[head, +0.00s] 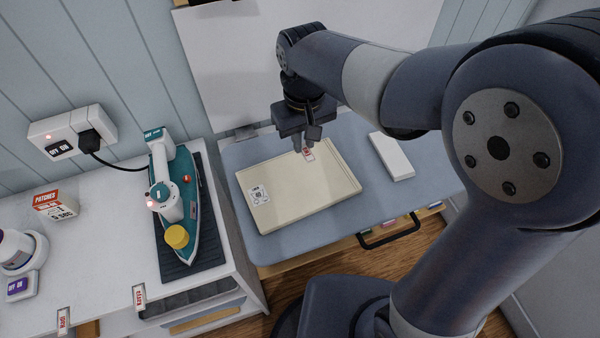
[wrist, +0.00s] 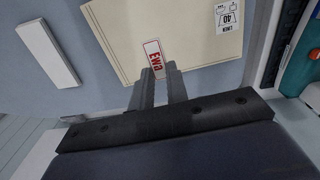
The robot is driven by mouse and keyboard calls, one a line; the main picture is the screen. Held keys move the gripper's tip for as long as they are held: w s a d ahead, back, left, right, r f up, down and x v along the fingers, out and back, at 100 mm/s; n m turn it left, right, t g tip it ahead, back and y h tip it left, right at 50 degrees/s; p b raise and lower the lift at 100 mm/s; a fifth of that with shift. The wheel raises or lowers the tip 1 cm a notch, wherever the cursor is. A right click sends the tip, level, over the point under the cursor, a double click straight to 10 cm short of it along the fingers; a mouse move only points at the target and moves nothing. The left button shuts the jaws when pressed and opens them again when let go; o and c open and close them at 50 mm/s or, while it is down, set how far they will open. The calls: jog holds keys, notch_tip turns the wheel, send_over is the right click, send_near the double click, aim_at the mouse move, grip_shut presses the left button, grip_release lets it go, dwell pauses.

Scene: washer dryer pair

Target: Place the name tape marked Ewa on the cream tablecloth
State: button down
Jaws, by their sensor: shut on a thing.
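The cream tablecloth (head: 290,190) lies folded flat on the blue-grey ironing surface; it also shows in the wrist view (wrist: 120,35). A printed care label marked 40 (head: 259,194) is at its left end. My gripper (head: 306,150) is over the tablecloth's far right part, fingers pointing down. In the wrist view my gripper (wrist: 158,72) is shut on the name tape marked Ewa (wrist: 154,58), a small white tag with red lettering and border. The tape also shows at the fingertips in the head view (head: 308,154). I cannot tell whether the tape touches the cloth.
A white block (head: 391,156) lies right of the tablecloth. Two other name tapes (head: 139,297) (head: 63,320) hang at the counter's front edge.

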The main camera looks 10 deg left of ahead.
aim_at(303, 172)
notch_tip(303, 172, down, 9)
jog(key=shift+r, duration=0.1)
dwell(0.3)
jog(key=shift+f, duration=0.3)
jog(key=c, duration=1.4)
grip_release()
jog(key=shift+r, duration=0.1)
notch_tip(303, 172, up, 12)
jog(key=shift+r, duration=0.15)
